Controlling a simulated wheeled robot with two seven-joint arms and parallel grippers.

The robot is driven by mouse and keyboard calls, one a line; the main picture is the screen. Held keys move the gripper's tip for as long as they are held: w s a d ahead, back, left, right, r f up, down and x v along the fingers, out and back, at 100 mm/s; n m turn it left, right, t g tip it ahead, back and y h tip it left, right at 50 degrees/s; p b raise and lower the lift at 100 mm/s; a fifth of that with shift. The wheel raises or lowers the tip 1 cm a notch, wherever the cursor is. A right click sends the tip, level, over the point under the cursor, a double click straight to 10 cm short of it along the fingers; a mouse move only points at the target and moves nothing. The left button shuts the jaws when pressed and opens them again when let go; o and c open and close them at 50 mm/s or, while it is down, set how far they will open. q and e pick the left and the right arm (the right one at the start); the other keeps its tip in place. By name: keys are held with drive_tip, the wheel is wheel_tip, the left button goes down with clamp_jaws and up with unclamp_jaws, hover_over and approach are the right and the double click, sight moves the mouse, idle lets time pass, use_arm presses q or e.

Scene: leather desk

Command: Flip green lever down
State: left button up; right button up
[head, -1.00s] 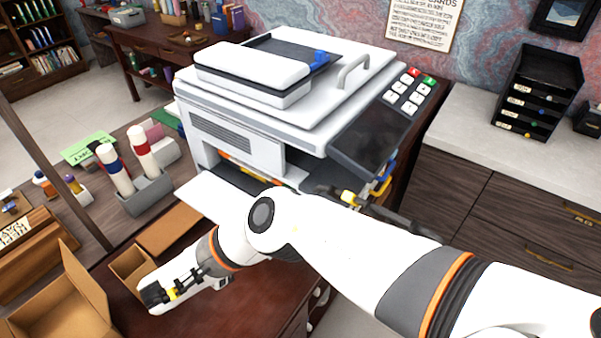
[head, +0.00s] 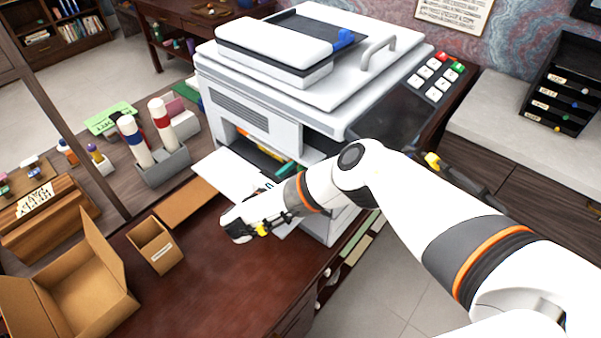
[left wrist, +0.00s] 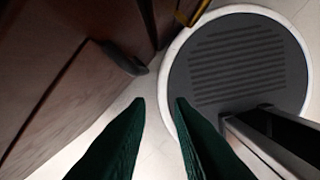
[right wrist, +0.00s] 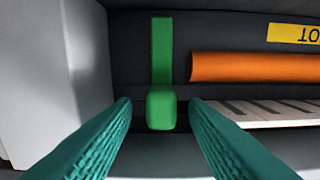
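The green lever (right wrist: 161,70) shows in the right wrist view inside the dark opening of the printer. It has a straight vertical stem and a block-like knob at its near, lower end. My right gripper (right wrist: 160,105) is open, with one teal finger on each side of the knob and visible gaps to it. In the head view, teal fingertips (head: 287,169) show at the printer's front opening, and the lever cannot be made out there. My left gripper (left wrist: 159,101) is open and empty over the floor in the left wrist view, outside the head view.
The white printer (head: 255,122) stands on the dark desk. An orange roller (right wrist: 255,67) lies right of the lever, and a pale wall (right wrist: 60,70) stands left of it. A paper tray (head: 222,170) juts out in front. Open cardboard boxes (head: 110,270) sit at left.

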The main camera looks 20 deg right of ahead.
drive_tip(key=shift+w+d+r, duration=0.1)
drive_tip(key=shift+w+d, duration=0.15)
drive_tip(key=shift+d, duration=0.05)
clamp_jaws()
drive_tip(key=shift+s+a+t+h+p, duration=0.25)
drive_tip(key=shift+a+t+h+p, duration=0.05)
drive_tip(key=shift+t+h+p, duration=0.1)
drive_tip(key=shift+s+a+f+t+h, duration=0.2)
drive_tip(key=shift+a+f+t+h, duration=0.1)
drive_tip(key=shift+f+t+h, duration=0.3)
